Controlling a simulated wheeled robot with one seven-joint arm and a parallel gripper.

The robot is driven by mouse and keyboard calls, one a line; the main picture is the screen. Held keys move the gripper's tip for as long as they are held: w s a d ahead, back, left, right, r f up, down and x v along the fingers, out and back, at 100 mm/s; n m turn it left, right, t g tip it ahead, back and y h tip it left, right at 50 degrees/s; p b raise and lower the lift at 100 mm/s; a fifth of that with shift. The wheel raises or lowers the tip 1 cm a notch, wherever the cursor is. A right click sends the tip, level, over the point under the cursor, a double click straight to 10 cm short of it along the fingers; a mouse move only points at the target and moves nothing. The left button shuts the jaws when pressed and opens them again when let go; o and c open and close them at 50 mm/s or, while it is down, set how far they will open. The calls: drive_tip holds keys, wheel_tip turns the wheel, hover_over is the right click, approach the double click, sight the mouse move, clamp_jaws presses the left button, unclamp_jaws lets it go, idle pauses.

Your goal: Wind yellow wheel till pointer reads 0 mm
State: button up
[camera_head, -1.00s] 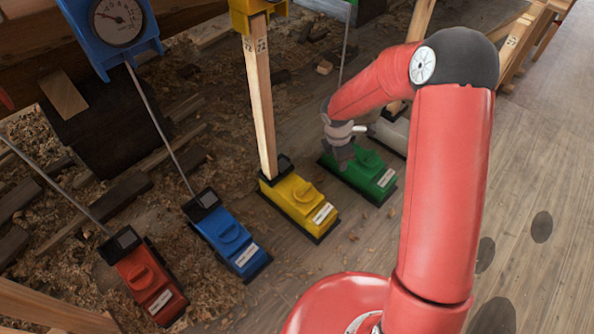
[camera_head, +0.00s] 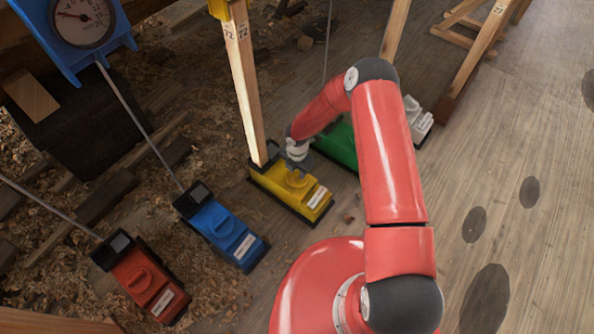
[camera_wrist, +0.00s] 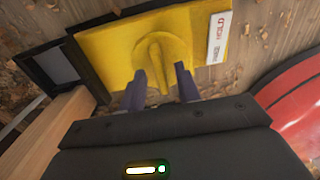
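The yellow box (camera_head: 312,200) stands on the floor at the foot of an upright timber post. Its yellow wheel (camera_wrist: 152,58), a round knob with a raised grip bar, shows in the wrist view. My gripper (camera_wrist: 160,86) is open, with one dark finger on each side of the bar's lower end; I cannot tell whether they touch it. In the head view my gripper (camera_head: 298,168) is low over the yellow box and partly hides its wheel. A yellow housing (camera_head: 219,8) at the post's top is cut off by the frame, and no yellow pointer is visible.
The blue box (camera_head: 222,232) and red box (camera_head: 142,280) stand to the left. The green box (camera_head: 338,143) and grey box (camera_head: 417,120) are behind my arm. A blue dial (camera_head: 84,20) is at top left. The timber post (camera_head: 245,85) rises close to my gripper.

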drive_tip(key=shift+f, duration=0.45)
clamp_jaws()
drive_tip(key=shift+f+m+b, duration=0.1)
drive_tip(key=shift+m+b, duration=0.3)
drive_tip(key=shift+b, duration=0.05)
drive_tip(key=m+b, duration=0.3)
drive_tip(key=shift+m, duration=0.3)
drive_tip(key=m+b, duration=0.3)
drive_tip(key=shift+m, duration=0.3)
drive_tip(key=shift+m+b, duration=0.85)
drive_tip(key=shift+m, duration=0.75)
